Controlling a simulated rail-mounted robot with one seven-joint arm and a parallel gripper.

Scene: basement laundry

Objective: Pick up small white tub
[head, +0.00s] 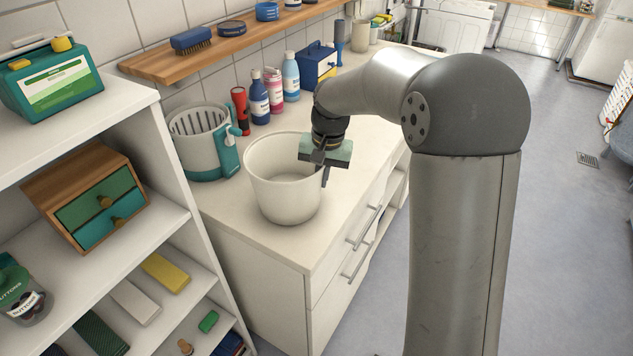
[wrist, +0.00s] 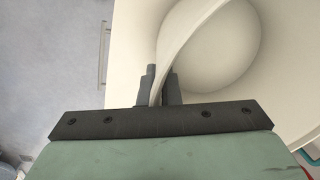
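The small white tub (head: 270,190) stands upright on the pale counter near its front edge, open at the top and empty as far as I see. My gripper (head: 324,175) is at the right side of its rim, pointing down. In the wrist view, the tub's curved wall (wrist: 190,30) runs between the two dark fingers of my gripper (wrist: 160,88), one inside and one outside. The fingers are close together and look shut on the rim. In the head view the inner finger is mostly hidden.
A grey-and-teal slotted basket (head: 198,145) stands close behind the tub at left. A red torch (head: 240,110), several bottles (head: 259,100) and a blue box (head: 317,65) line the wall. A shelf unit (head: 170,145) stands at left. A wooden shelf (head: 215,50) hangs above.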

